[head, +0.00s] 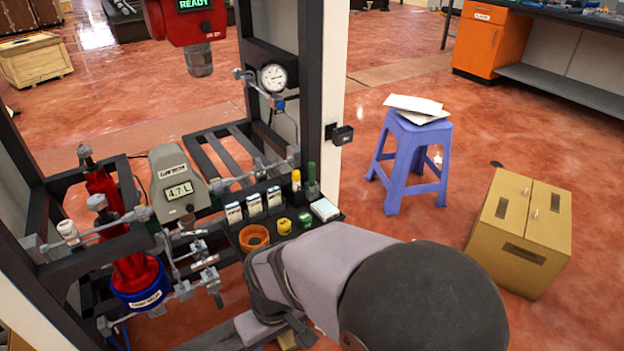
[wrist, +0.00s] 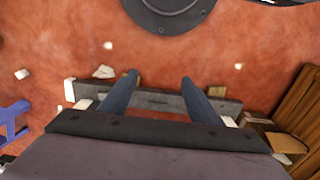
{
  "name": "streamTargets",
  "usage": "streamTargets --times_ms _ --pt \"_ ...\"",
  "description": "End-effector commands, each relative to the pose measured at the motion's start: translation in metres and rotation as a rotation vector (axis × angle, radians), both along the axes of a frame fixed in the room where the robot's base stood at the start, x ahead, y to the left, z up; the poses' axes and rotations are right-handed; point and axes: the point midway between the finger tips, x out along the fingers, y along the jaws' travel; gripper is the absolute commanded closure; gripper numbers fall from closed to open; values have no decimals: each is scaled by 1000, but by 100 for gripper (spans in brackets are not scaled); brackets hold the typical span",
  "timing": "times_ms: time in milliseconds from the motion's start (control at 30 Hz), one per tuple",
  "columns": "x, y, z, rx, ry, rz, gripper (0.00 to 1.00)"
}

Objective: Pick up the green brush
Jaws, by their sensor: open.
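The green brush (head: 312,180) stands upright at the back right of a dark tray (head: 262,228) on the rig's frame in the head view. A yellow-topped item stands just left of it. My gripper shows in the wrist view (wrist: 160,77) with two dark fingers spread apart and nothing between them. In the head view my arm covers most of the gripper, low and in front of the tray, apart from the brush. The brush does not show in the wrist view.
The tray also holds several white-labelled packs (head: 254,204), an orange ring (head: 254,237), small yellow and green caps and a white pad (head: 325,209). A frame post (head: 323,80) rises behind. A blue stool (head: 411,160) and a cardboard box (head: 520,232) stand right.

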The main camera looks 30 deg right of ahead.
Motion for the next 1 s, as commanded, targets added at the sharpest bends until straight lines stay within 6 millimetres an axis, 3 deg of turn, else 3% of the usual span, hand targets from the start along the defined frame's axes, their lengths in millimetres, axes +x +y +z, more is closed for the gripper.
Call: streamTargets --times_ms 33,167,467,633,767,1000 --pt "0 0 0 0 0 0 46" --pt "0 0 0 0 0 0 75" --pt "1 0 0 0 -2 -3 75" --pt "16 -10 0 -5 -44 -50 75" --pt "44 -32 -3 -15 -131 -143 75" --pt "107 -110 -4 -51 -392 -396 75"
